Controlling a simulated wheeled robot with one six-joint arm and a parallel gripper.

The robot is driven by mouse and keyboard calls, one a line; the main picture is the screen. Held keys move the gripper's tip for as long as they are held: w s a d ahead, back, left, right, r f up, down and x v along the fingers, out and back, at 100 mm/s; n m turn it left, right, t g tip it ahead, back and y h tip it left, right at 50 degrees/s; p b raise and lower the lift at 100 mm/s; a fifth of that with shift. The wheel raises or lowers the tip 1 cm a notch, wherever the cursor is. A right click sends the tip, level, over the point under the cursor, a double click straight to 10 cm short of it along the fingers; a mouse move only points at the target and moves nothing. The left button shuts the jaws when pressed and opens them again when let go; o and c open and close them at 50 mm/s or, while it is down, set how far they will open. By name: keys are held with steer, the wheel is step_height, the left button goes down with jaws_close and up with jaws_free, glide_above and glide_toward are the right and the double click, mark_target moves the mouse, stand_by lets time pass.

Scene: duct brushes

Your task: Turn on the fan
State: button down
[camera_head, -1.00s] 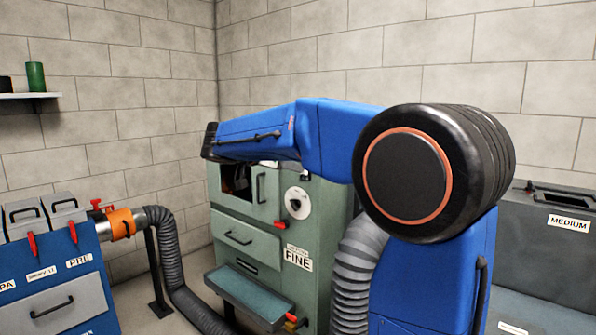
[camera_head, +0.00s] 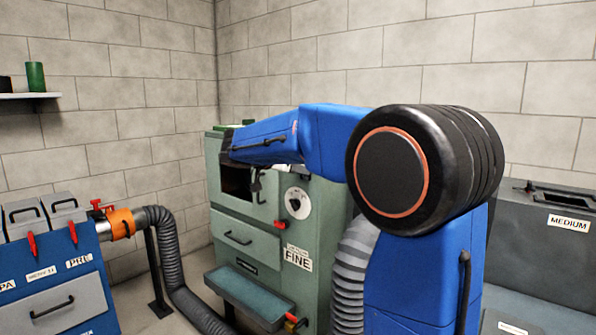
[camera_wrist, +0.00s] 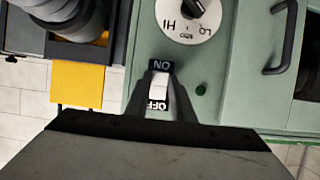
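The fan's switch (camera_wrist: 160,86) shows in the wrist view as a pale rocker between an ON label and an OFF label, both upside down in the picture. I cannot tell which way the rocker is set. My gripper (camera_wrist: 161,95) points at it, with its two dark fingers a narrow gap apart, one on each side of the rocker; contact is unclear. A round white HI/LO dial (camera_wrist: 190,15) is on the same green panel. In the head view the green cabinet marked FINE (camera_head: 318,228) carries the dial (camera_head: 297,203); my arm hides the switch and gripper.
A grey ribbed hose (camera_head: 352,270) stands right of the cabinet. A dark handle (camera_wrist: 281,35) and yellow part (camera_wrist: 77,82) flank the panel in the wrist view. A blue cabinet (camera_head: 50,280) is at left, a grey MEDIUM unit (camera_head: 545,245) at right.

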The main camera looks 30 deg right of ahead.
steer(key=shift+f, duration=0.1)
steer(key=shift+f+t+h, duration=0.2)
steer(key=shift+t+h, duration=0.05)
steer(key=shift+h, duration=0.45)
steer(key=shift+f+t+h, duration=0.2)
steer(key=shift+t+h, duration=0.05)
steer(key=shift+h, duration=0.45)
steer(key=c, duration=1.5)
jaws_free()
steer(key=v, duration=1.7)
steer(key=shift+a, duration=0.2)
